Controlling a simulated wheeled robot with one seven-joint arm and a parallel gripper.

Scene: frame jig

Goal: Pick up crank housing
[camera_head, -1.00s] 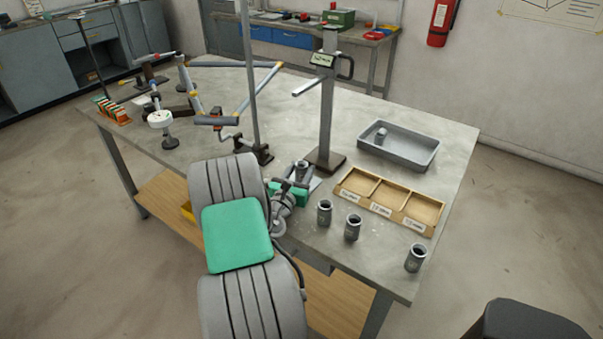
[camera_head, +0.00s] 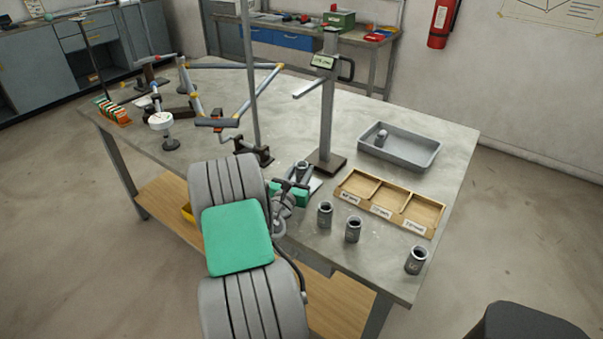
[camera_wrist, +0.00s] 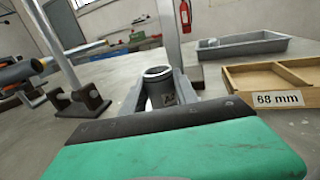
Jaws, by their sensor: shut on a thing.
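A grey cylindrical crank housing (camera_head: 302,170) with an open top is upright between the fingers of my gripper (camera_head: 307,184), near the foot of the height-gauge stand. In the wrist view the housing (camera_wrist: 158,88) shows a bright rim, with one finger on each side of it at my gripper (camera_wrist: 160,97). The fingers are shut on it. Its lower part is hidden by the green and black gripper body, so I cannot tell whether it touches the table. Similar housings stand on the table in front, at the left (camera_head: 325,214), middle (camera_head: 352,229) and right (camera_head: 416,261).
A stand with a display (camera_head: 327,110) rises just behind my gripper. A labelled three-compartment wooden tray (camera_head: 345,194) is to the right, its compartments empty. A grey bin (camera_head: 410,160) behind it holds another housing (camera_head: 381,136). A bicycle-like frame jig (camera_head: 250,92) occupies the left.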

